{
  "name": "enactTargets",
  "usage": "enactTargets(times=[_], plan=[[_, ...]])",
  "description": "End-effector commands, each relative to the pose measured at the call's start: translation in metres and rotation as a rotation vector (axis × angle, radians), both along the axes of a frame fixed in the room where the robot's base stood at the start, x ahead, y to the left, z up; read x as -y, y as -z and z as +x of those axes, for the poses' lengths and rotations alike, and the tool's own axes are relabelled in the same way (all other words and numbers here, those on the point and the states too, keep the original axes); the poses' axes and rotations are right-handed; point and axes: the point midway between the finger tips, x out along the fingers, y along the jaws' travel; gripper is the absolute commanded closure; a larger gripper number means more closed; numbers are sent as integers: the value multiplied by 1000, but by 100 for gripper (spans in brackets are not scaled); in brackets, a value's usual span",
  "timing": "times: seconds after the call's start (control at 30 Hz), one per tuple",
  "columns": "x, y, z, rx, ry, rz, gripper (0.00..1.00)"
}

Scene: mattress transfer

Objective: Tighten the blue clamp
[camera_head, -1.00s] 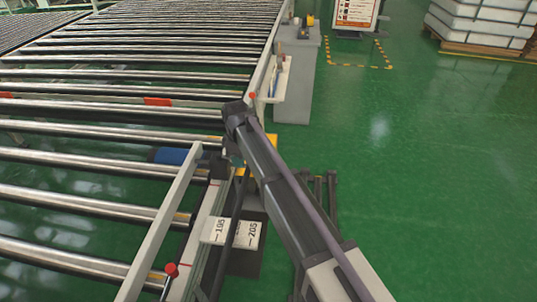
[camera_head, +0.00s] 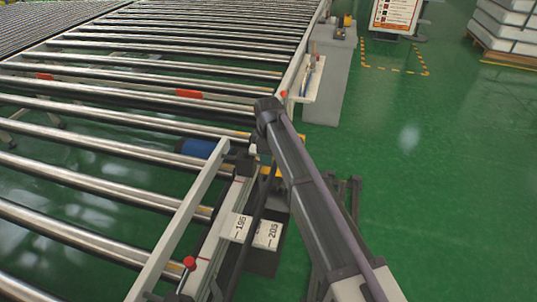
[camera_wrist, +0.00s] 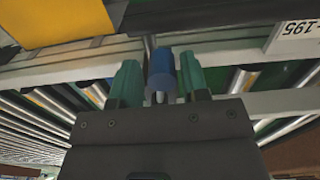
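A blue clamp part (camera_wrist: 162,72), a short rounded blue piece, shows in the wrist view beyond the front of my gripper (camera_wrist: 160,78). My gripper's two green fingers stand apart on either side of it. A narrow gap seems to show on each side, so the fingers look open around it and not closed on it. Whether a finger touches it is hard to tell. In the head view my arm reaches to the conveyor's side rail, and my fingers and the clamp are hidden there.
A roller conveyor (camera_head: 110,185) fills the left, with a blue cylinder (camera_head: 202,148) under its rollers. A white numbered label (camera_head: 255,230) and a red-capped post (camera_head: 189,263) are near the rail. A yellow part (camera_wrist: 60,20) is close in the wrist view.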

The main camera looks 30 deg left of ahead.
Motion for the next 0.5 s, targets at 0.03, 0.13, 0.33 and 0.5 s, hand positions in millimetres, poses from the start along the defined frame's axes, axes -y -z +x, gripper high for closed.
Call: enactTargets(times=[0.03,0.13,0.33,0.5], plan=[[0,0,0,0,0,0,54],[0,0,0,-1,1,0,47],[1,-1,0,-1,1,-1,47],[1,-19,0,-1,1,-1,47]])
